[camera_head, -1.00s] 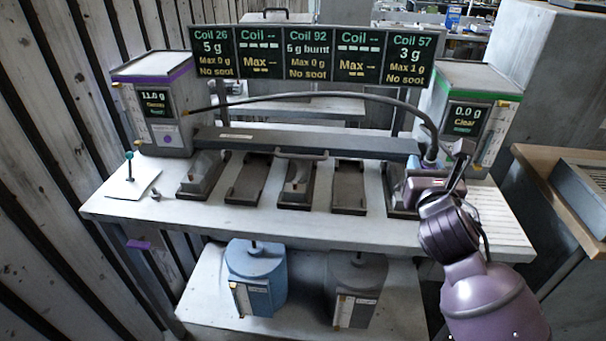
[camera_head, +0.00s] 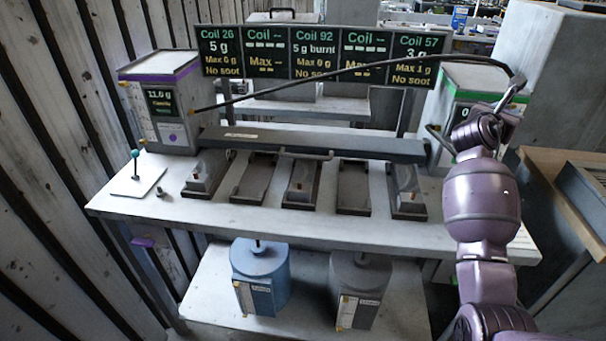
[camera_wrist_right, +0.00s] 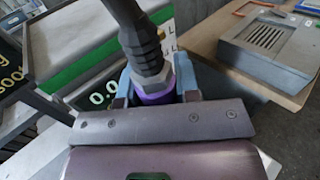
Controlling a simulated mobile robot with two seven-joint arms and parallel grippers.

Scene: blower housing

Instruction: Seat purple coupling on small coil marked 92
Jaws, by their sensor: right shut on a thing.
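My right gripper (camera_head: 512,98) is raised in front of the green-trimmed box at the right, above the bench top. In the right wrist view, its jaws (camera_wrist_right: 158,92) are shut on the purple coupling (camera_wrist_right: 156,97), which sits at the end of a thick black hose (camera_wrist_right: 140,38). The hose (camera_head: 350,70) also shows in the head view, arching across from the left box. The small coil under the "Coil 92" sign (camera_head: 303,176) sits in the middle tray, well left of the gripper. My left gripper is out of view.
Other small coils stand in the far left tray (camera_head: 204,174) and far right tray (camera_head: 407,182); two trays (camera_head: 253,178) between look empty. A long dark bar (camera_head: 310,142) runs behind the trays. A white plate with a teal-topped pin (camera_head: 135,180) lies at left.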

